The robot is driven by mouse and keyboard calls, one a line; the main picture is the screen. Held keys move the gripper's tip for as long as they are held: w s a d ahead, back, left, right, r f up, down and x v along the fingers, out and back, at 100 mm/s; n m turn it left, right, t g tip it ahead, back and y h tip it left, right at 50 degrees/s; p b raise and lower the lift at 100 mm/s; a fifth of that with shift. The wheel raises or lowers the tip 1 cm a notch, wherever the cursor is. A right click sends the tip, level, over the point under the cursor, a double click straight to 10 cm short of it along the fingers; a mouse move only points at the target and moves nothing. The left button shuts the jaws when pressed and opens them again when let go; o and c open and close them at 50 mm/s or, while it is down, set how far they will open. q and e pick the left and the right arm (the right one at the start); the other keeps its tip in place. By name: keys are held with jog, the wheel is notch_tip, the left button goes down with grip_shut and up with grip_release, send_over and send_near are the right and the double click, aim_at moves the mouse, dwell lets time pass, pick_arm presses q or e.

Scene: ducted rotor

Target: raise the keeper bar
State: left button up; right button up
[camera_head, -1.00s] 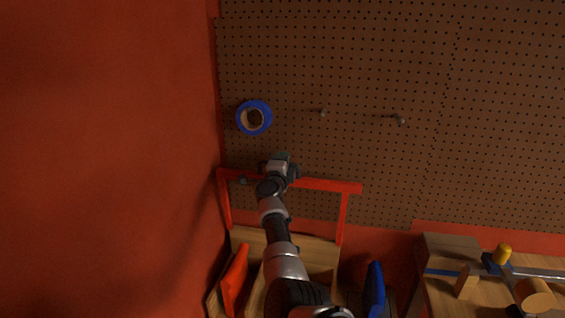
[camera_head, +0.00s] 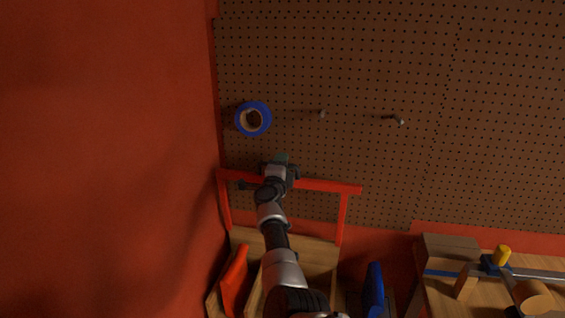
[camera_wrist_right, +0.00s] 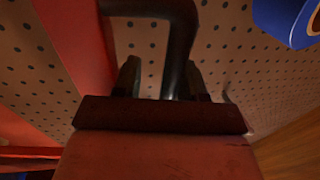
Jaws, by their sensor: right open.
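The keeper bar appears to be the red crossbar (camera_head: 325,186) of the red frame in front of the pegboard. In the right wrist view, two dark fingertips (camera_wrist_right: 160,78) stand apart behind a dark red edge (camera_wrist_right: 160,115). A dark curved rod (camera_wrist_right: 183,45) passes by the right finger; I cannot tell whether they touch. The jaws are open. My left gripper is out of view.
A blue tape roll (camera_head: 253,119) hangs on the pegboard (camera_head: 350,60) above the bar, with two pegs to its right. Below are a wooden rack holding a red item (camera_head: 234,281) and a blue item (camera_head: 374,288). A clamp (camera_head: 500,262) lies on wood at right.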

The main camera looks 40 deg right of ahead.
jog(key=p+v, duration=0.5)
jog(key=v, duration=0.5)
